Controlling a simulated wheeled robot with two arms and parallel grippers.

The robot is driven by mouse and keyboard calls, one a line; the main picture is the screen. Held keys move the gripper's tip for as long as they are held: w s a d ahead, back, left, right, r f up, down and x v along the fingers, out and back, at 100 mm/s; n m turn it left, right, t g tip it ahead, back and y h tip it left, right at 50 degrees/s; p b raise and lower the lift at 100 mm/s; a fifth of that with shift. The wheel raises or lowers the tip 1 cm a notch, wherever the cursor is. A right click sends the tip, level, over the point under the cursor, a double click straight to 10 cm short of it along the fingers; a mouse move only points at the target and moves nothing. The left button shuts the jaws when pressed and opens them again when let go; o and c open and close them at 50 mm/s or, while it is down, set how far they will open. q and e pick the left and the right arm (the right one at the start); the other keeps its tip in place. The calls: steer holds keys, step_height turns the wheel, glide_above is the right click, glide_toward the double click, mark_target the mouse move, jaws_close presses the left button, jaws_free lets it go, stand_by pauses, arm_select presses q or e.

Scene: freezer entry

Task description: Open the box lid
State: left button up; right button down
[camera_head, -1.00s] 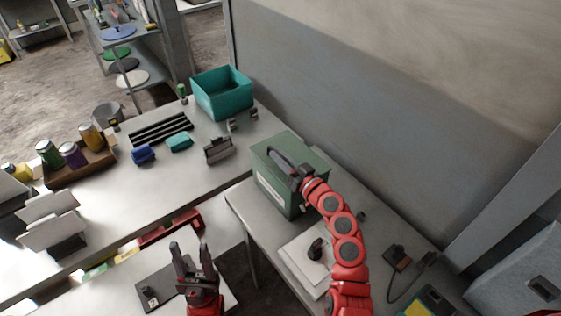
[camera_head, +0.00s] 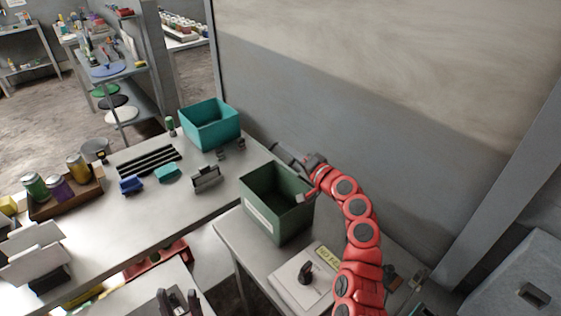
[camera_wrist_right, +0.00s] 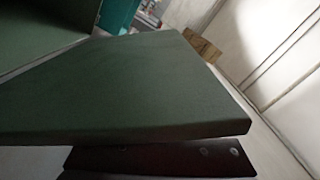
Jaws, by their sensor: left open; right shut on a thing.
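The green box (camera_head: 262,221) stands on the table at the centre of the head view. Its top is open and its dark inside shows. My right gripper (camera_head: 286,153) is at the far rim side of the box. In the right wrist view the green lid (camera_wrist_right: 130,92) fills the middle as a flat panel, with a dark finger (camera_wrist_right: 160,160) of my right gripper against its edge. My right gripper is shut on the lid. The lid is mostly hidden in the head view. My left gripper (camera_head: 179,296) is open and empty at the bottom edge, far from the box.
A teal bin (camera_head: 211,126) stands behind on the left table, with a grey holder (camera_head: 206,178) and blue and teal items nearby. A white board with a dark knob (camera_head: 306,274) lies in front of the box. A grey wall (camera_head: 370,110) rises close behind it.

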steer(key=shift+w+d+r+m+b, duration=0.25)
steer(key=shift+w+d+m, duration=0.3)
steer(key=shift+d+m, duration=0.25)
steer(key=shift+w+d+r+m+b, duration=0.2)
steer(key=shift+w+d+m, duration=0.3)
steer(key=shift+d+m, duration=0.25)
steer(key=shift+a, duration=0.1)
steer(key=c, duration=0.9)
jaws_free()
steer(key=shift+f, duration=0.1)
steer(key=b+v, duration=0.5)
steer(key=v, duration=1.2)
steer(key=shift+s+b, duration=0.1)
steer(key=shift+b, duration=0.25)
